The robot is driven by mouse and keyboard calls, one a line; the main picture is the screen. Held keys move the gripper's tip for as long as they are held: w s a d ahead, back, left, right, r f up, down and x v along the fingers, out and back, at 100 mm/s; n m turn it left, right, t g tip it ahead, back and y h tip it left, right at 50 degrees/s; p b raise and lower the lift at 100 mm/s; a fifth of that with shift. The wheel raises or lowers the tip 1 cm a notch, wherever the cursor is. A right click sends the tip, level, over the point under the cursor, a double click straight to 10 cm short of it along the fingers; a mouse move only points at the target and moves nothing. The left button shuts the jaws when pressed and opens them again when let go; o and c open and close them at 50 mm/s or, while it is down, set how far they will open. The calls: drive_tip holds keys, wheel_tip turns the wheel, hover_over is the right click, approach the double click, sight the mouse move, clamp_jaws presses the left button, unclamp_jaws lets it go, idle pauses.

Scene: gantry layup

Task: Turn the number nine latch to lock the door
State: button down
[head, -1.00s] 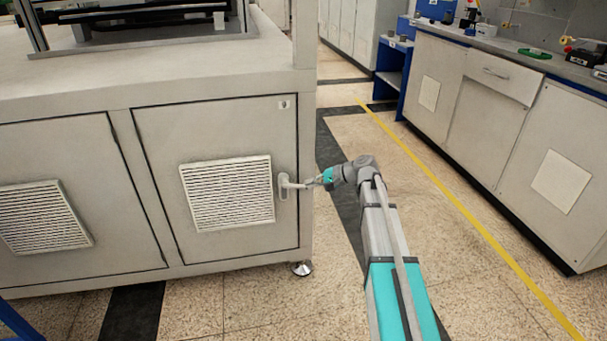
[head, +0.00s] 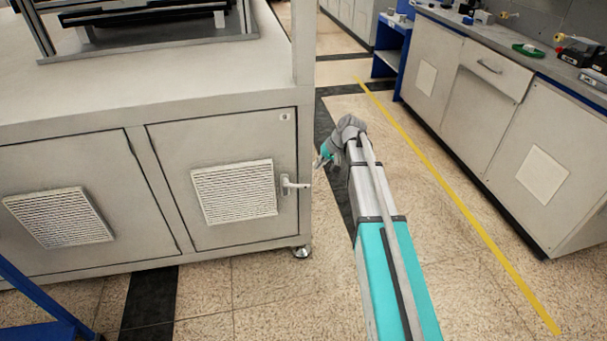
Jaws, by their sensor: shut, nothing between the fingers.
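The closed cabinet door (head: 168,160) has a vent grille and a small tag (head: 285,117) at its top right corner; the number on it is too small to read. The latch (head: 295,185) is a pale lever handle on a plate at the door's right edge. Its lever lies about level and points right. My gripper (head: 319,164) is shut and empty, to the right of and slightly above the lever's end in the picture, with a gap between them.
A second vented door (head: 100,165) is to the left. A blue frame (head: 40,300) stands at the lower left. Counter cabinets (head: 490,110) line the right side. The floor aisle with a yellow line (head: 440,185) is clear.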

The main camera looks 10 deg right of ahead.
drive_tip(key=shift+d+r+n+h+p, duration=0.3)
drive_tip(key=shift+r+p, duration=0.15)
drive_tip(key=shift+r, duration=0.1)
drive_tip(key=shift+d+r+n+h+p, duration=0.2)
drive_tip(key=shift+r+n+p, duration=0.1)
drive_tip(key=shift+r+p, duration=0.2)
drive_tip(key=shift+a+f, duration=0.1)
drive_tip(key=shift+f, duration=0.05)
